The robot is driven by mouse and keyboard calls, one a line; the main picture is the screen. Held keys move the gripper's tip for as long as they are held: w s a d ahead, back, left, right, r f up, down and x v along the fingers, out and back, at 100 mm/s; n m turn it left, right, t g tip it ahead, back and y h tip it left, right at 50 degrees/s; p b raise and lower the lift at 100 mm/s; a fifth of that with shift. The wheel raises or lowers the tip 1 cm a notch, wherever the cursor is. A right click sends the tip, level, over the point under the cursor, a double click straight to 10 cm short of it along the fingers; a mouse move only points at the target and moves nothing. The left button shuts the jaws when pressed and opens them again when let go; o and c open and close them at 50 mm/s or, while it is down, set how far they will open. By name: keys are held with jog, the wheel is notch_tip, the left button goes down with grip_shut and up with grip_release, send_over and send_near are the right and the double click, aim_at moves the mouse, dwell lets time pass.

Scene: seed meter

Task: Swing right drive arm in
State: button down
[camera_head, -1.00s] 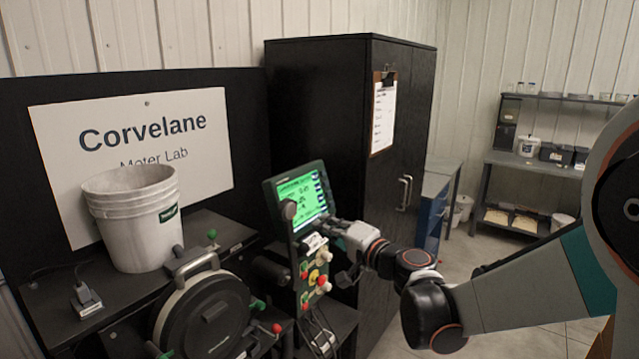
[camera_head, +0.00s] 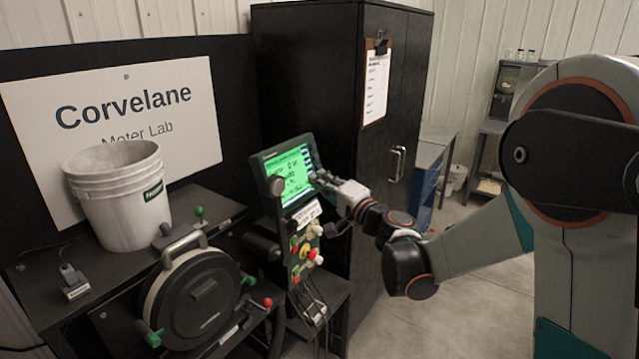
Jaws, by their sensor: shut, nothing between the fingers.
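A black round seed meter (camera_head: 200,295) with a handle on top stands at the lower left. To its right, a black cylinder (camera_head: 262,248) sits beside an upright control column; I cannot tell for sure whether it is the right drive arm.
A white bucket (camera_head: 118,195) stands on the black bench behind the meter. Green-knobbed and red-knobbed levers (camera_head: 267,302) stick out around the meter. A tall black cabinet (camera_head: 310,80) with a clipboard stands behind the screen. Open floor (camera_head: 440,320) lies to the right.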

jog(key=w+a, duration=0.3)
jog(key=a, duration=0.3)
jog(key=shift+a+f, duration=0.2)
dwell(0.4)
